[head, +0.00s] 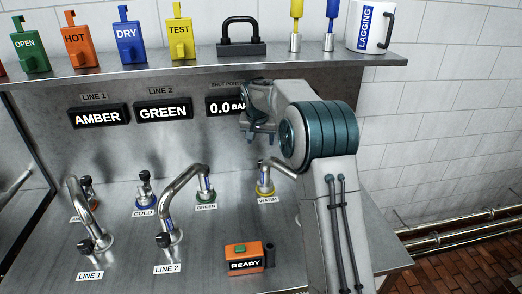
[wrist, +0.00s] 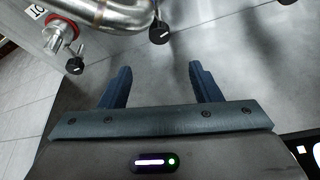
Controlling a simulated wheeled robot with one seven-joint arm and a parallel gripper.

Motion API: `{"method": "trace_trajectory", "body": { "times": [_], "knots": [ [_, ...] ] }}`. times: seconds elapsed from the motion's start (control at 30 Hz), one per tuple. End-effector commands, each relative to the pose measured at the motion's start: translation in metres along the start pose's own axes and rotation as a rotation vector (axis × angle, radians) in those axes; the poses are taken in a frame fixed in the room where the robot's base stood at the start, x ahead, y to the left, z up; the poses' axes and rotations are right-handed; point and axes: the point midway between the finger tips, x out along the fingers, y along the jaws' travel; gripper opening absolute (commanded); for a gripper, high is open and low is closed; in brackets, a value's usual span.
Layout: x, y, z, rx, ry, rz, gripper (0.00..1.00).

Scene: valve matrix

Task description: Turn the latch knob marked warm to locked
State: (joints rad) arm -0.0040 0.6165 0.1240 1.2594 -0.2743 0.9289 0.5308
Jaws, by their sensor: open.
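The yellow-ringed port (head: 265,189) stands on the steel deck with the label WARM (head: 268,200) in front of it. A bent metal pipe (head: 280,166) runs from this port to the right and goes behind my arm. I cannot clearly make out the warm latch knob in the head view. My gripper (head: 258,132) is above and behind the port, apart from it. In the wrist view my gripper (wrist: 160,82) is open, with nothing between its fingers. A black knob with a white mark (wrist: 159,34) lies beyond the fingers beside a pipe; I cannot tell which port it belongs to.
Other pipes (head: 185,184) and the COLD port (head: 144,190) stand to the left. An orange READY box (head: 243,257) is at the front. A shelf (head: 200,59) with tags, a padlock (head: 241,38) and a mug (head: 371,26) overhangs the back. A red-ringed port (wrist: 67,38) is in the wrist view.

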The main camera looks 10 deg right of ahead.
Motion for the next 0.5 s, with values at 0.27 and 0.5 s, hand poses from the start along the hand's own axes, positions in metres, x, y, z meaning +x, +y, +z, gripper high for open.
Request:
{"method": "trace_trajectory", "body": {
  "times": [0.27,0.5],
  "knots": [
    [0.006,0.007,0.0,-0.11,0.008,-0.044,0.57],
    [0.048,0.006,0.0,-0.109,0.004,-0.042,0.57]
  ]
}}
